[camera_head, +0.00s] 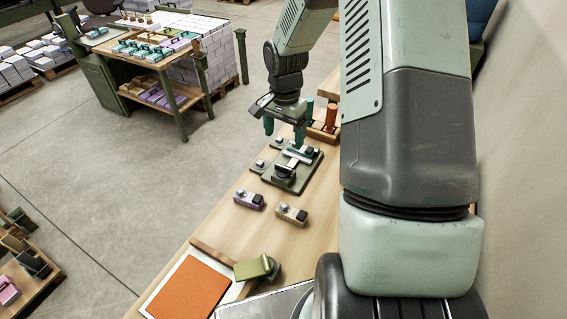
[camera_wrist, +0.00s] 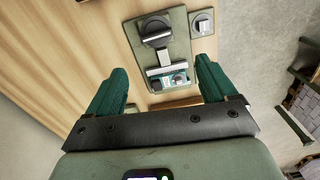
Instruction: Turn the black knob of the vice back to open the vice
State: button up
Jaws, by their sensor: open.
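The vice (camera_head: 276,180) has a grey-green base plate on the wooden workbench, and it also shows in the wrist view (camera_wrist: 178,22). Silver jaws (camera_wrist: 165,69) lie beside a small teal and grey part (camera_wrist: 178,80). Whether the jaws clamp it I cannot tell. My gripper (camera_head: 284,134) is open and empty above the far end of the vice, apart from the knob. Its green fingers (camera_wrist: 161,72) point downward.
A purple device (camera_head: 248,200) and a tan device (camera_head: 291,214) lie nearer on the bench. An olive stamp-like object (camera_head: 256,268) and an orange pad (camera_head: 190,290) are at the front. Orange cylinders (camera_head: 331,115) stand in a wooden holder behind. A small square block (camera_wrist: 202,23) sits beside the vice.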

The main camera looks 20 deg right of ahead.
aim_at(283, 166)
jog(key=shift+n, duration=0.6)
jog(key=f, duration=1)
jog(key=shift+s+a+f, duration=0.2)
jog(key=shift+s+f, duration=0.2)
jog(key=c, duration=1.1)
jog(key=shift+o, duration=0.2)
